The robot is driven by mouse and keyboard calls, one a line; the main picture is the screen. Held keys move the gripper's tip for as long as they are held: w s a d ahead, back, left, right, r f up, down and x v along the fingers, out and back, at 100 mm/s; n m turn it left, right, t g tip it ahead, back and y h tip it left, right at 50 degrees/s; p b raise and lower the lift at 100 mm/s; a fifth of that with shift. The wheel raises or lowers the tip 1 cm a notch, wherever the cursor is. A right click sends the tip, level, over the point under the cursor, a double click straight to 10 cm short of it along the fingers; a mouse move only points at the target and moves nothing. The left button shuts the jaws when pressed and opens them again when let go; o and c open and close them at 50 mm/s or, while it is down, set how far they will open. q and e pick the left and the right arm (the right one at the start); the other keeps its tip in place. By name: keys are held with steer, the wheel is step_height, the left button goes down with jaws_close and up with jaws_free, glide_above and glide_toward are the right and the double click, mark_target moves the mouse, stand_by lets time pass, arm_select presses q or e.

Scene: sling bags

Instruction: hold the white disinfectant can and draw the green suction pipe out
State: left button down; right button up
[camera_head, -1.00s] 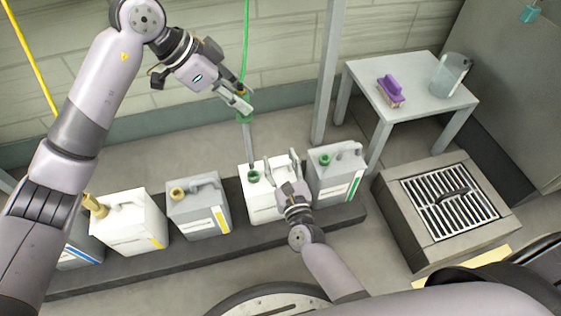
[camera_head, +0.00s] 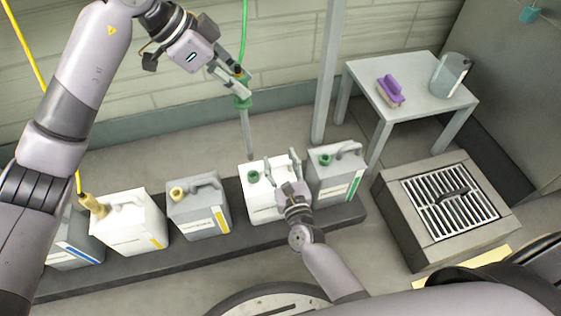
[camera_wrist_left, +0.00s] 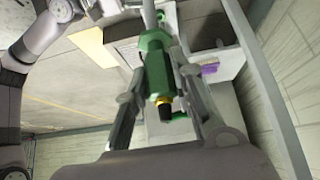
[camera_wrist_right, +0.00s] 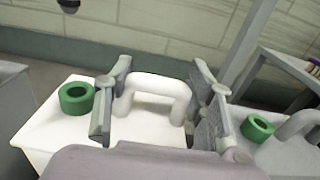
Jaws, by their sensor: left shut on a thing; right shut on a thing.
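The white can (camera_head: 262,207) stands on the dark ledge, with a green collar (camera_head: 253,176) on its top. My right gripper (camera_head: 287,168) is shut on its handle; in the right wrist view the fingers flank the white handle (camera_wrist_right: 155,88). The can's green collar (camera_wrist_right: 76,98) is empty there. My left gripper (camera_head: 240,88) is shut on the green head (camera_head: 243,102) of the suction pipe. The head also shows between the fingers in the left wrist view (camera_wrist_left: 156,62). The grey pipe (camera_head: 248,132) hangs nearly upright, its lower end above and apart from the collar.
A grey can with a green collar (camera_head: 335,178) stands close on the right. A grey can (camera_head: 200,214) and a white can with a yellow pipe head (camera_head: 130,228) stand left. A green hose (camera_head: 245,40) rises from the pipe. A post (camera_head: 327,75) and table (camera_head: 405,75) stand right.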

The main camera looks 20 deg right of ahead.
steer(key=o, duration=1.5)
steer(key=s, duration=1.2)
